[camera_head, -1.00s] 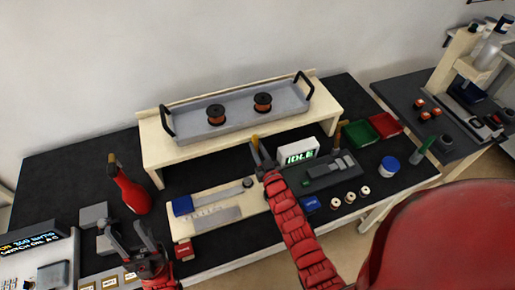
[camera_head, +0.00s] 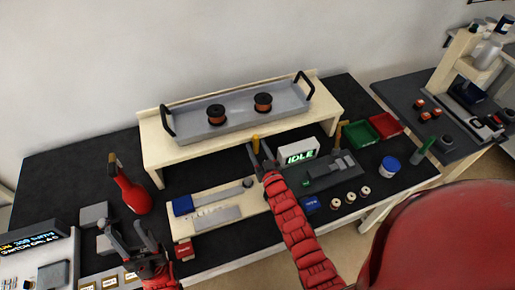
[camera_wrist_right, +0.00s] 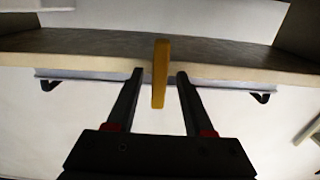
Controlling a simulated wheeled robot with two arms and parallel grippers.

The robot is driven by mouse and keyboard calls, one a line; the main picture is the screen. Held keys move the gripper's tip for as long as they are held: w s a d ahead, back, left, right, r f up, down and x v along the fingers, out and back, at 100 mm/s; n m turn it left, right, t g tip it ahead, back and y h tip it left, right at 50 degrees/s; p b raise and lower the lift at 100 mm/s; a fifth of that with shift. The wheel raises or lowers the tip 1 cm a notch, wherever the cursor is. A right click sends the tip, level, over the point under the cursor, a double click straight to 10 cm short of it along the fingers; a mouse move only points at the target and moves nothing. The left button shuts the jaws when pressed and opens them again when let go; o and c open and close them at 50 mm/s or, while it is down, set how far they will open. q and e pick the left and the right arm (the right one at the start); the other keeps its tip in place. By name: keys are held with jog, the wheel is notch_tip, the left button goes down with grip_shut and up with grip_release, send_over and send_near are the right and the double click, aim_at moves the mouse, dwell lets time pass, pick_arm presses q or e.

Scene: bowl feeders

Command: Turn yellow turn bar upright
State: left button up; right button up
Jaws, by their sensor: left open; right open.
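The yellow turn bar (camera_head: 256,144) is a short bar below the front edge of the cream shelf. It looks upright in the head view. In the right wrist view the bar (camera_wrist_right: 161,75) stands lengthwise between my right fingertips, with a gap on each side. My right gripper (camera_head: 261,156) is open around the bar; it also shows in the right wrist view (camera_wrist_right: 160,75). The foot of the bar is partly hidden by the fingers in the head view. My left gripper (camera_head: 128,232) is open and empty at the lower left, far from the bar.
The cream shelf (camera_head: 157,157) carries a grey tray (camera_head: 185,124) with two spools. A lit IDLE display (camera_head: 300,152) stands close right of my right gripper. A red bottle (camera_head: 133,194) stands near my left gripper. Green and red bins lie at the right.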

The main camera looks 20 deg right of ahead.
jog(key=shift+s+f+b, duration=0.25)
jog(key=shift+s+b, duration=0.1)
jog(key=shift+s, duration=0.25)
jog(key=s+b, duration=0.5)
jog(key=s, duration=1.1)
jog(key=shift+d+r, duration=0.2)
jog(key=shift+d, duration=0.1)
jog(key=shift+r, duration=0.1)
